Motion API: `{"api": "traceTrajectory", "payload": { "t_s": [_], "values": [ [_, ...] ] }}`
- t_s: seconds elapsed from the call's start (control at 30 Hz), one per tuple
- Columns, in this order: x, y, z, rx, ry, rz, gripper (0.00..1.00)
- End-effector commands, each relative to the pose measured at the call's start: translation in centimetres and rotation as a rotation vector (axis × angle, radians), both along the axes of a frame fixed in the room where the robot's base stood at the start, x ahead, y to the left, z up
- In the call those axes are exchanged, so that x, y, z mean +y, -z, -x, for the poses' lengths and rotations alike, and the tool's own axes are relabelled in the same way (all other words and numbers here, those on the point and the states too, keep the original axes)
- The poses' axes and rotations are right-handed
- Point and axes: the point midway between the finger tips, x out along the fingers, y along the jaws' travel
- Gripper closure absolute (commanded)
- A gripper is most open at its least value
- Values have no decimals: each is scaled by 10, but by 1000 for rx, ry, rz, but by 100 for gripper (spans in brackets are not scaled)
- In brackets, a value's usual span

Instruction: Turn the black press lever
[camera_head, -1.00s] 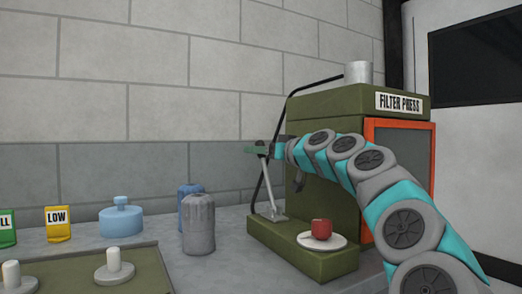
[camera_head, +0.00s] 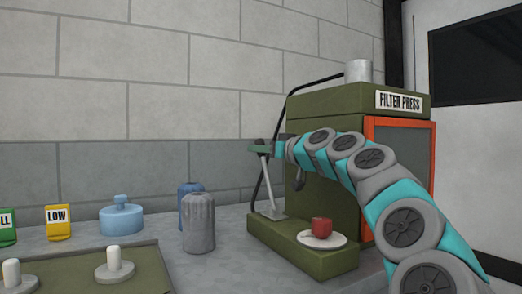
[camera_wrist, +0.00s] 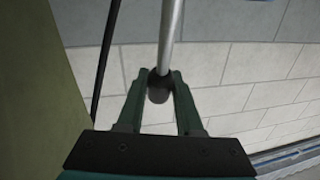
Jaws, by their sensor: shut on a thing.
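The press lever is a grey rod (camera_head: 267,184) standing on a pale foot at the left side of the green filter press (camera_head: 331,119). It leans slightly, its top to the left of its foot. In the wrist view the rod (camera_wrist: 172,35) ends in a dark knob (camera_wrist: 158,86). My gripper (camera_head: 259,147) reaches in from the right at the lever's top. In the wrist view its two green fingers (camera_wrist: 158,82) are closed around the knob, one on each side. In the head view the fingers mostly hide the knob.
A red cup (camera_head: 321,227) sits on a white plate (camera_head: 322,241) on the press base. A thin black pipe (camera_head: 257,186) runs close behind the lever. Two canisters (camera_head: 198,222) stand left on the counter, then a blue pot (camera_head: 121,218) and a yellow LOW box (camera_head: 57,222).

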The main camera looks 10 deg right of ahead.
Motion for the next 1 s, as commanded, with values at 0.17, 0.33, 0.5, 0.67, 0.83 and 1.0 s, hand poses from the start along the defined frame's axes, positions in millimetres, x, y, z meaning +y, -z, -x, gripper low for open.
{"api": "traceTrajectory", "payload": {
  "t_s": [0.17, 0.33, 0.5, 0.67, 0.83, 1.0],
  "values": [
    [0, 0, 0, 0, 0, 0, 100],
    [0, 0, 0, 0, 0, 0, 100],
    [0, 0, 0, 0, 0, 0, 100],
    [0, 0, 0, 0, 0, 0, 100],
    [0, 0, 0, -1, 0, 0, 100],
    [-1, 3, 4, -33, 0, -10, 100]
  ]
}}
